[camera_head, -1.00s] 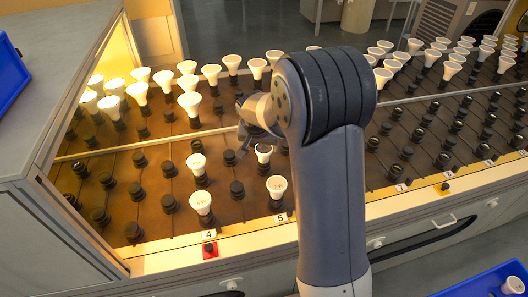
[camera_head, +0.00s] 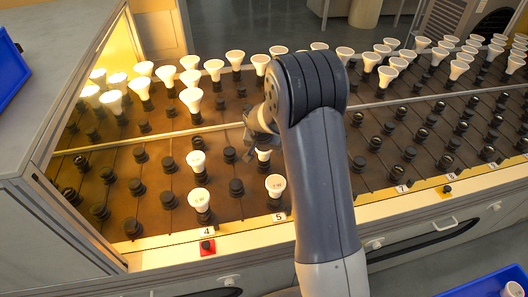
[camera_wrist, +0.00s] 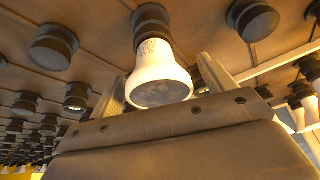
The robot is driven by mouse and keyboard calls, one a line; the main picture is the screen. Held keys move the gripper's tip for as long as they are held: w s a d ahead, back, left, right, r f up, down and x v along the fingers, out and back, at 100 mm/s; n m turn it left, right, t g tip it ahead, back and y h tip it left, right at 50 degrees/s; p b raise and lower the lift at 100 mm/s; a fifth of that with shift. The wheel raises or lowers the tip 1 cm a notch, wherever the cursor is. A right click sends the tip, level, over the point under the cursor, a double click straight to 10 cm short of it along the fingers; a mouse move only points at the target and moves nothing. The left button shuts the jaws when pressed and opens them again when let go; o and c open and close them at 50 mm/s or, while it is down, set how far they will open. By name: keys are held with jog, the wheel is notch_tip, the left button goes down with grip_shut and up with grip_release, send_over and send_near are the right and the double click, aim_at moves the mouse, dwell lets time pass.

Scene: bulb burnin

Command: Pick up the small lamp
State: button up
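A small white lamp (camera_head: 264,155) stands in a dark socket in the row above label 5, partly hidden by my gripper and arm in the head view. My gripper (camera_head: 247,146) is beside it, partly hidden by my arm. In the wrist view a white lamp (camera_wrist: 158,75), seemingly the same one, sits in its black socket (camera_wrist: 150,22) with its wide face toward my gripper (camera_wrist: 165,88). The two fingers stand apart on either side of it. A gap shows on the right; contact on the left is unclear.
Other white lamps stand close by: one up the left row (camera_head: 197,160), one in front of it (camera_head: 199,198), and one near label 5 (camera_head: 275,186). Empty dark sockets (camera_head: 237,187) fill much of the brown rack. Taller lamps crowd the back. A grey cabinet wall (camera_head: 60,130) bounds the left.

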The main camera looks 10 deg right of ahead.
jog(key=c, duration=1)
